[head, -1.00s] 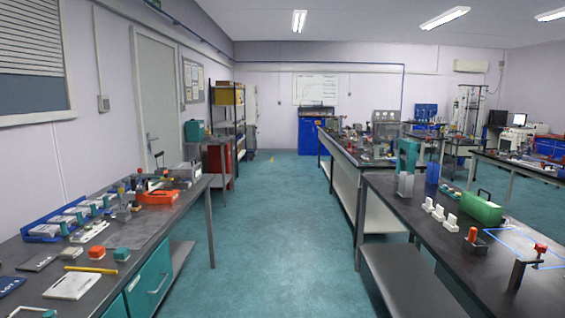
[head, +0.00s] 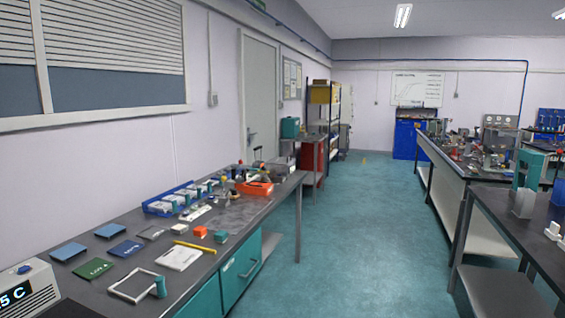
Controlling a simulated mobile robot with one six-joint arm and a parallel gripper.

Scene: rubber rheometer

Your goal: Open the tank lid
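I cannot make out a tank or its lid for certain in the head view. A white box (head: 30,297) with a dark display reading "5 C" and a small blue part on top is cut off at the bottom left corner. Whether it is part of the tank cannot be told. My gripper is not in view.
The left bench (head: 120,247) holds flat plates, a white notepad (head: 180,257), a square frame (head: 133,287), a blue tray (head: 170,199) and an orange tray (head: 254,188). A bench (head: 520,218) stands on the right. The floor between them is clear.

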